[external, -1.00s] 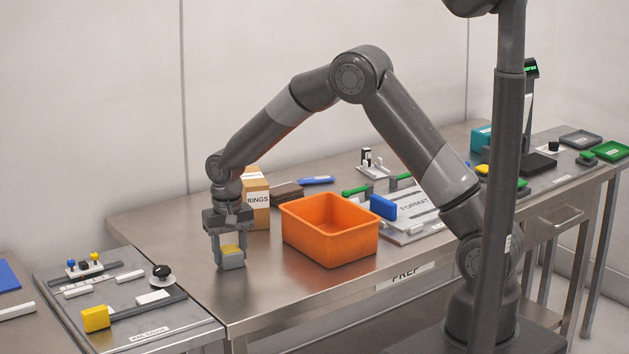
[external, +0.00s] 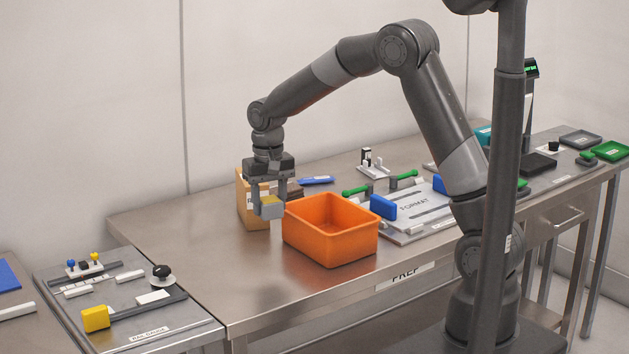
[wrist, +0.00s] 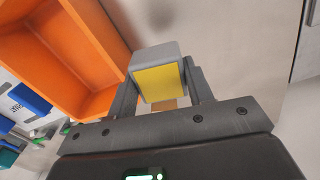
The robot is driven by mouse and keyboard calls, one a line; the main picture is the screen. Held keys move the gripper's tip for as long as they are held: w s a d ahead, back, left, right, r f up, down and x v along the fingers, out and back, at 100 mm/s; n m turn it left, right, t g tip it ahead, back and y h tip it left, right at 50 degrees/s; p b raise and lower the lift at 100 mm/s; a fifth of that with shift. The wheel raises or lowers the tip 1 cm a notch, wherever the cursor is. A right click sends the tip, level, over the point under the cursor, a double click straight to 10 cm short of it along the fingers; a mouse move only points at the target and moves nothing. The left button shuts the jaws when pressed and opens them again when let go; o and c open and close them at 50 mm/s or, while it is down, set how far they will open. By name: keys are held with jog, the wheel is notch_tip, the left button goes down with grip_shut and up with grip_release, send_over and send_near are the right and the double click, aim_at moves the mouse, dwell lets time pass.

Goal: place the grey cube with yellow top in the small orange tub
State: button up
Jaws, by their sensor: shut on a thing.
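The grey cube with yellow top (external: 271,208) is held between the fingers of my gripper (external: 268,200). It is lifted above the table, just left of the orange tub's left wall in the external view. The wrist view shows the cube (wrist: 158,80) between the two fingers of my gripper (wrist: 160,92), its yellow face towards the camera. The small orange tub (external: 330,245) stands on the steel table and looks empty. In the wrist view the tub (wrist: 85,60) lies to the left of the cube, apart from it.
A cardboard box (external: 245,205) stands behind my gripper. A plate marked FORMAT (external: 415,207), with a blue block (external: 383,207) and green-handled parts, lies right of the tub. The steel table (external: 200,255) is clear at front left. A lower bench with a yellow block (external: 96,318) is at left.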

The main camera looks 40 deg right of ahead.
jog(key=s+d+m, duration=0.2)
jog(key=s+d, duration=0.2)
jog(key=d, duration=0.9)
jog(key=f, duration=0.5)
jog(key=shift+s+d+f, duration=0.15)
jog(key=shift+s+d, duration=0.15)
jog(key=shift+d, duration=0.1)
jog(key=shift+f, duration=2.15)
jog(key=shift+f, duration=0.15)
jog(key=o, duration=1)
